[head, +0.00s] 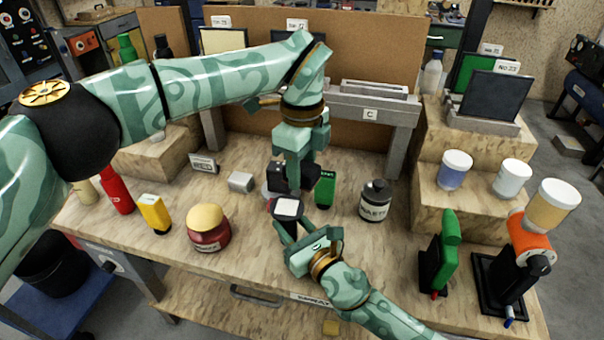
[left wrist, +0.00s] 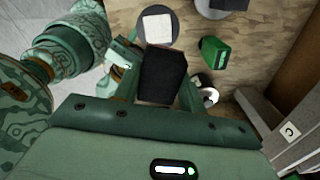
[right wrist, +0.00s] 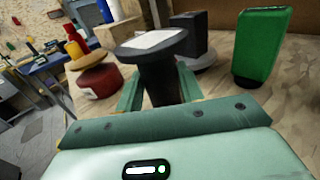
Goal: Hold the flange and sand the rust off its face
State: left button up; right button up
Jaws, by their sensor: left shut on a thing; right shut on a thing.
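My right gripper (head: 289,228) is shut on the black stem of a round, dark grey flange (right wrist: 150,42). Its face is up and bears a pale square patch; I cannot make out clear rust. The flange also shows at the top of the left wrist view (left wrist: 171,39). My left gripper (head: 294,170) points down from above and is shut on a black block (left wrist: 162,75). In the right wrist view the block (right wrist: 190,32) is just beyond the flange; I cannot tell if they touch. A grey round disc (right wrist: 205,61) shows beneath the block there.
A green block (head: 325,188) and a black bottle (head: 376,203) stand close by on the right. A red jar (head: 208,230) and yellow bottle (head: 154,213) stand left. A grey shelf (head: 362,101) stands behind. The bench front is mostly clear.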

dwell(0.4)
jog(key=o, duration=1.4)
jog(key=shift+c, duration=0.2)
jog(key=shift+s+d, duration=0.15)
jog(key=shift+s, duration=0.15)
jog(key=v, duration=1.1)
jog(key=shift+s+d, duration=0.1)
jog(key=shift+d, duration=0.05)
